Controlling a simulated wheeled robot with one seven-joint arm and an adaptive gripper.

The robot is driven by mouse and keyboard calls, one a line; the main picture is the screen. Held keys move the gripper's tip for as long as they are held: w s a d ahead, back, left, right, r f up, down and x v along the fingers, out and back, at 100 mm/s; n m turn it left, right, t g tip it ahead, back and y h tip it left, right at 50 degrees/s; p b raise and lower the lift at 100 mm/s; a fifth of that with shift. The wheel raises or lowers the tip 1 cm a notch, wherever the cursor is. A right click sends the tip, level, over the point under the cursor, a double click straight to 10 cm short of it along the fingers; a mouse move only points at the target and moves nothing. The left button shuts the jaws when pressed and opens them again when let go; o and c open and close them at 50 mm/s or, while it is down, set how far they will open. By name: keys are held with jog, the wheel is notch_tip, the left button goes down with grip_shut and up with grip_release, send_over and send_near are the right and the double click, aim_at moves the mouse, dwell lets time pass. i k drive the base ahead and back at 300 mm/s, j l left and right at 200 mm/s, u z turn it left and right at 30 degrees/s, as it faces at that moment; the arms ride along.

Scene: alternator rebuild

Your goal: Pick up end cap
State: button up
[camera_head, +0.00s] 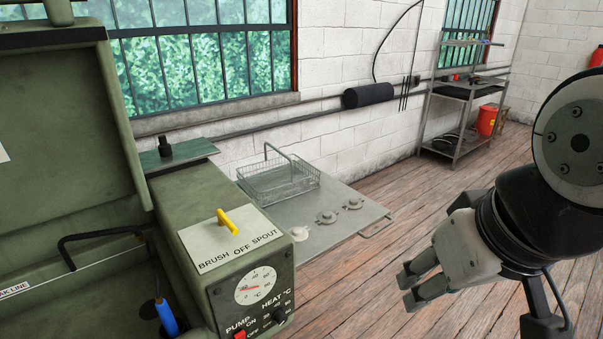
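Three small pale metal parts lie in a row on a grey metal side tray (335,240), beside the green washer unit. The near part (299,233) is a light round piece, the middle part (326,217) is flanged with a raised centre, and the far part (354,204) looks similar. They look like end caps, but they are too small to tell which is which. My gripper (406,290) is at the lower right, above the wooden floor, to the right of the tray and apart from it. Its two fingers are apart with nothing between them.
A wire basket (278,181) with a tall handle sits at the tray's back left. The green washer (215,205) with a yellow lever, a dial and an open lid fills the left. A shelf cart (455,115) and red bucket (487,120) stand far back. The floor between is clear.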

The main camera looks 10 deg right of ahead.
aim_at(299, 234)
jog(key=i+z, duration=0.35)
jog(key=i, duration=0.15)
jog(key=i+j+z, duration=0.15)
jog(key=i+z, duration=0.15)
jog(key=i, duration=0.15)
